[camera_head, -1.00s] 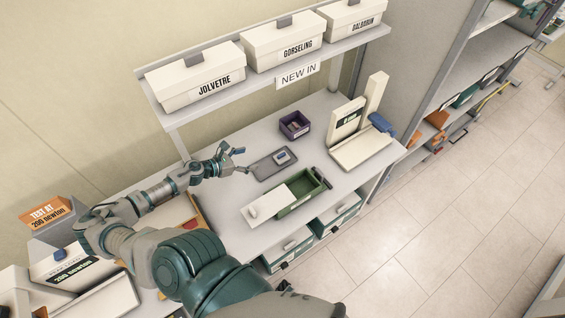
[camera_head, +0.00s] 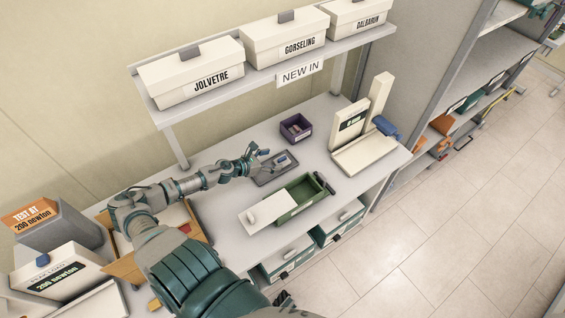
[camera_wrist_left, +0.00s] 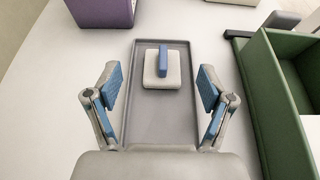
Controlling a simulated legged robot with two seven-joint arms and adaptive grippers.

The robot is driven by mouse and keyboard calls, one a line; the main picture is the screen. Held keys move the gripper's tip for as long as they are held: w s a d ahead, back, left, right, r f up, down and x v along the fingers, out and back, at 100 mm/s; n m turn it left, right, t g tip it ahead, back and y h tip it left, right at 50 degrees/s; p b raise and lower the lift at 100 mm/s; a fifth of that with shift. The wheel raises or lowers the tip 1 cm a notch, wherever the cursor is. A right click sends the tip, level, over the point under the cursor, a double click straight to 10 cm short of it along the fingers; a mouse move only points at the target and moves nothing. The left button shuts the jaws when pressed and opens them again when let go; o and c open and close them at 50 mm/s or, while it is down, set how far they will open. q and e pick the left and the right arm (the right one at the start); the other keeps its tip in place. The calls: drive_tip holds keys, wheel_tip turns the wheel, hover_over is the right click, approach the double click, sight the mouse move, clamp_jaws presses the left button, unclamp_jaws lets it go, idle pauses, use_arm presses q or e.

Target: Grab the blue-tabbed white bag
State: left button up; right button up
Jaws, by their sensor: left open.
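The white bag with a blue tab (camera_wrist_left: 161,72) lies on a grey tray (camera_wrist_left: 160,119) in the left wrist view, near the tray's far half. The tray also shows in the head view (camera_head: 266,180), on the table. My left gripper (camera_wrist_left: 162,97) is open, with its two blue-padded fingers on either side of the tray. The bag is ahead of the fingertips and between their lines, not gripped. In the head view my left gripper (camera_head: 257,161) reaches over the tray and partly hides it. My right gripper is not in view.
A purple bin (camera_head: 296,128) stands behind the tray. A green box (camera_head: 300,196) with a white lid sits in front of it. A white testing device (camera_head: 362,152) stands to the right. A shelf with white boxes (camera_head: 190,78) hangs above the back of the table.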

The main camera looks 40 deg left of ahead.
sight(280, 159)
use_arm(q)
drive_tip(key=shift+w+f, duration=0.3)
drive_tip(key=shift+w, duration=0.3)
drive_tip(key=shift+d+x, duration=0.15)
drive_tip(key=shift+x, duration=0.95)
drive_tip(key=shift+d+x, duration=0.2)
drive_tip(key=shift+x, duration=0.95)
drive_tip(key=shift+s, duration=0.2)
drive_tip(key=c, duration=1)
